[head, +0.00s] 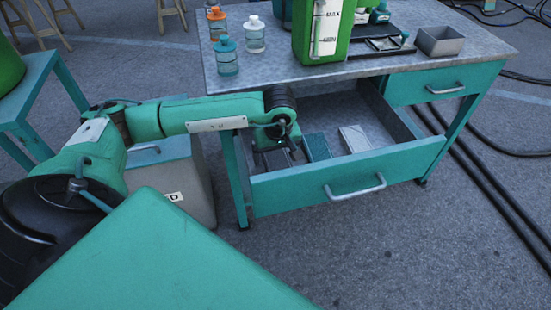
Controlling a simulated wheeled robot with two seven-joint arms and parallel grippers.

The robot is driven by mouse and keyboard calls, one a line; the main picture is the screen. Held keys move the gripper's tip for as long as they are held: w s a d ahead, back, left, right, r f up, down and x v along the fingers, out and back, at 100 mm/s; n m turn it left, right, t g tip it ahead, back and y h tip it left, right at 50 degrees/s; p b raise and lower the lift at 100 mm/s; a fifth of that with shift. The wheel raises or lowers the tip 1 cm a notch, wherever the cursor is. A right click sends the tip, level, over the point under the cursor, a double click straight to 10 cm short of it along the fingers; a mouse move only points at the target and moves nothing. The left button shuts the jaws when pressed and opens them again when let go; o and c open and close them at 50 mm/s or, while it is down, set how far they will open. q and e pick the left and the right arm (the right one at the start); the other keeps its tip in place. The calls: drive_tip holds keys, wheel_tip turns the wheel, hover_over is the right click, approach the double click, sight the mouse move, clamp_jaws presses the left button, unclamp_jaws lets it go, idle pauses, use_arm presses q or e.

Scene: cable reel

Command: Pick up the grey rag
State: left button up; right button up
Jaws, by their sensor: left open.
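The teal drawer (330,190) under the metal-topped workbench is pulled open. A flat pale-grey piece (356,139), which may be the folded grey rag, lies in the drawer right of its middle. I cannot tell for sure that it is cloth. A flat dark-teal piece (317,147) lies to its left. My left gripper (280,154) points down at the left part of the drawer. It is open, left of both pieces and apart from the pale one. What lies directly under it is hidden. My right gripper is not in view.
On the bench top (270,75) stand small bottles (254,38), a green canister (322,35), a dark tray (385,42) and a grey metal bin (440,40). A grey box (180,185) stands on the floor left of the drawer. Black cables (490,190) lie at the right.

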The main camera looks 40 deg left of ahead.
use_arm(q)
drive_tip(key=c, duration=1.1)
drive_tip(key=shift+r, duration=0.15)
